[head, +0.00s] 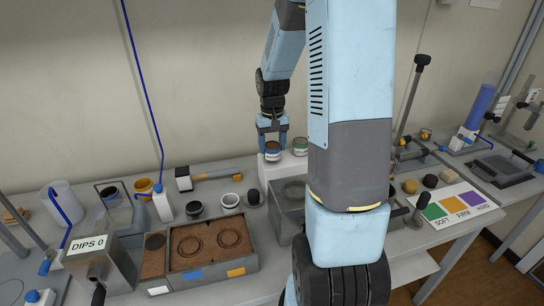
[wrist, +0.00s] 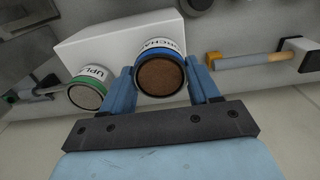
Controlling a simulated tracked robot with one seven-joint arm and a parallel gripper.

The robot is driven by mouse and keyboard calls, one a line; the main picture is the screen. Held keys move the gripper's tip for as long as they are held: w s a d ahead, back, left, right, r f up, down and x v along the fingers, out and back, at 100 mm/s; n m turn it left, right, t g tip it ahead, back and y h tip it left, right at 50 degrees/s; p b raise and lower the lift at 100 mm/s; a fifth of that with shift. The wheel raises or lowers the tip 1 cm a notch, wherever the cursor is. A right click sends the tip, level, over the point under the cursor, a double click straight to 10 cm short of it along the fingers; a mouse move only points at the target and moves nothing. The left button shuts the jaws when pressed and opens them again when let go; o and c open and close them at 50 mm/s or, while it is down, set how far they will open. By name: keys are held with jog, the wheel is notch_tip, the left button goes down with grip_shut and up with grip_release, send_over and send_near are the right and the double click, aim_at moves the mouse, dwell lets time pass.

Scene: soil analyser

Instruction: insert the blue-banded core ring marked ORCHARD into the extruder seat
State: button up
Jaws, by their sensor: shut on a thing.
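The blue-banded core ring (wrist: 160,75) is filled with brown soil, and part of the word ORCHARD shows on its white label in the wrist view. My gripper (wrist: 161,90) is shut on it, one blue finger on each side. In the head view my gripper (head: 272,136) points down at the ring (head: 273,149), which is at the top of a white block (head: 270,172). I cannot tell whether the ring still touches the block. The extruder seat is not clearly identifiable; my arm hides part of the bench.
A green-banded ring (head: 300,146), its label starting UPL, stands close beside the held ring. A hammer (head: 210,176), dark and white cups (head: 229,201) and a soil tray (head: 212,245) lie to the left. A SOFT/FIRM/HARD card (head: 455,212) and a tall lever (head: 410,100) are right.

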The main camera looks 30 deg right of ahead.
jog(key=shift+r, duration=1.65)
